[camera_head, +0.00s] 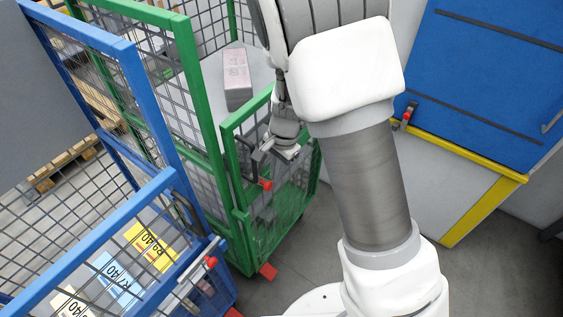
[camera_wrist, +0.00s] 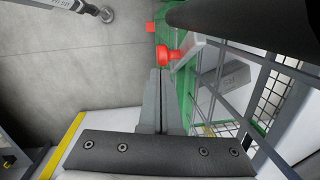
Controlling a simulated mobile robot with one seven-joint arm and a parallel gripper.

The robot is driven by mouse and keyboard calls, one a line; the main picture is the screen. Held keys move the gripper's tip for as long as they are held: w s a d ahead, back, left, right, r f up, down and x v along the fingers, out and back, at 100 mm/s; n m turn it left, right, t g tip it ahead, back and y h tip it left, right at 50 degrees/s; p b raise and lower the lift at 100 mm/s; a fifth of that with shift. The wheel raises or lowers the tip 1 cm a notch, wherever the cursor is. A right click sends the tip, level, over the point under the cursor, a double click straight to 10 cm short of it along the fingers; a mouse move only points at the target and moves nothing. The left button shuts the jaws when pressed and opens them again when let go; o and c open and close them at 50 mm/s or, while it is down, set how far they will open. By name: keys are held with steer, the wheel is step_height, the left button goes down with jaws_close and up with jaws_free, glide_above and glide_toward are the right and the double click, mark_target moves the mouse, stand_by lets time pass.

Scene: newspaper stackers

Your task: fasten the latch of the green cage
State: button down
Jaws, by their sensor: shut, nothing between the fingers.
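The green cage (camera_head: 220,150) stands left of centre in the head view, with mesh walls and a half-height front gate. Its latch has a red knob (camera_head: 266,184) at the gate's edge. In the wrist view the red knob (camera_wrist: 168,54) is just beyond my fingertips, beside the green frame (camera_wrist: 186,90). My gripper (camera_head: 283,151) is over the cage's gate, close to the latch. In the wrist view my gripper (camera_wrist: 160,72) has its fingers together with nothing between them. I cannot tell whether the fingertips touch the knob. The latch's bolt is not clear.
A blue cage (camera_head: 135,60) with its own red-knobbed latch (camera_head: 211,262) stands close on the left. A bundle of newspapers (camera_head: 236,75) lies inside the green cage. A blue panel with a yellow-edged cabinet (camera_head: 485,210) is on the right. Grey floor (camera_head: 290,265) is clear in front.

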stand_by(0.3)
steer(key=shift+s+a+f, duration=0.4)
steer(key=shift+s+a, duration=0.2)
steer(key=shift+s, duration=0.15)
steer(key=shift+s+a+f, duration=0.35)
steer(key=shift+s+a, duration=0.25)
steer(key=shift+s, duration=0.15)
step_height(320, 180, up, 13)
steer(key=p, duration=0.5)
glide_above(267, 185)
steer(key=s, duration=0.3)
steer(key=shift+s+d, duration=0.1)
steer(key=shift+d, duration=0.3)
